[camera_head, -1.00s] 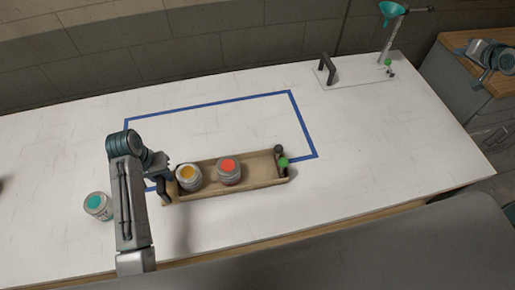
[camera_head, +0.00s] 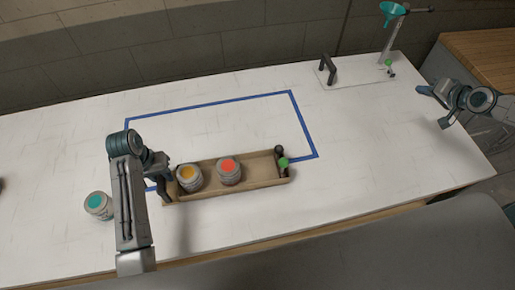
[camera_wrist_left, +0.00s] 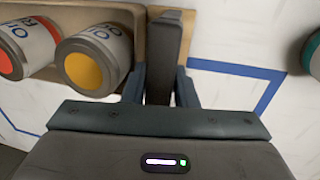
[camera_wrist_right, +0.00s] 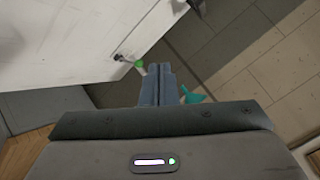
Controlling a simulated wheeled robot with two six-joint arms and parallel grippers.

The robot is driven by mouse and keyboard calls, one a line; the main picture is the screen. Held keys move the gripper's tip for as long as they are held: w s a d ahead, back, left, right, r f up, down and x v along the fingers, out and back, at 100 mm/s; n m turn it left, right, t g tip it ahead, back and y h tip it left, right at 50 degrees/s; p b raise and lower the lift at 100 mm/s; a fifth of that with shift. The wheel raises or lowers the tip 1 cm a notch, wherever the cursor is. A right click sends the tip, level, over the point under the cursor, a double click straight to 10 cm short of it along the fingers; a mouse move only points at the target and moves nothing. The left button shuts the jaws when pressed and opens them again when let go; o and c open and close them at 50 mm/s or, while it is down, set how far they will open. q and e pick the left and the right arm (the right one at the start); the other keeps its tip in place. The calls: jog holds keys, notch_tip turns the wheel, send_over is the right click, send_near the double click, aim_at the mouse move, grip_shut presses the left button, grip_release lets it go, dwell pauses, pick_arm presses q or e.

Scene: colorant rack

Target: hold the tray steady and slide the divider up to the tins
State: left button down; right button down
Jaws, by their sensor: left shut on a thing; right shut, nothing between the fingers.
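The wooden tray (camera_head: 256,171) lies on the white table. The yellow-topped tin (camera_head: 189,178) and the red-topped tin (camera_head: 229,171) stand in its left and middle parts. A dark piece with a green knob (camera_head: 283,162) is at the tray's right end; I cannot tell how much of it is divider. My left gripper (camera_head: 163,180) is at the tray's left end. In the left wrist view it is shut on the dark upright handle (camera_wrist_left: 163,62), beside the yellow-topped tin (camera_wrist_left: 95,60). My right gripper (camera_head: 425,90) is shut and empty, over the table's right end; its closed fingers show in the right wrist view (camera_wrist_right: 158,84).
A teal-topped tin (camera_head: 98,205) stands left of my left arm. Blue tape (camera_head: 210,103) outlines a rectangle behind the tray. A white board (camera_head: 350,88) with a dark handle and a teal funnel (camera_head: 394,9) stand is at the back right. Table right of the tray is clear.

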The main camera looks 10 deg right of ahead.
aim_at(280, 160)
jog(key=s+a+f+m+y, duration=0.1)
jog(key=s+a+f+y, duration=0.1)
jog(key=s+a+f, duration=0.4)
jog(key=s+a+f+y, duration=0.2)
jog(key=a+f, duration=0.1)
jog(key=a, duration=0.6)
jog(key=s+a+f+m+y, duration=0.1)
jog(key=s+a+f, duration=0.2)
jog(key=a+f, duration=0.3)
jog(key=s+a+r+t+y, duration=0.1)
jog(key=a, duration=0.5)
jog(key=s+a+r+t+y, duration=0.1)
jog(key=s+a+r+t, duration=0.1)
jog(key=a, duration=0.4)
jog(key=w+a+f, duration=0.2)
jog(key=w+a, duration=0.7)
jog(key=shift+w+a+f+m, duration=0.2)
jog(key=shift+w+a+m, duration=0.05)
jog(key=shift+w+m, duration=0.05)
jog(key=shift+a, duration=0.1)
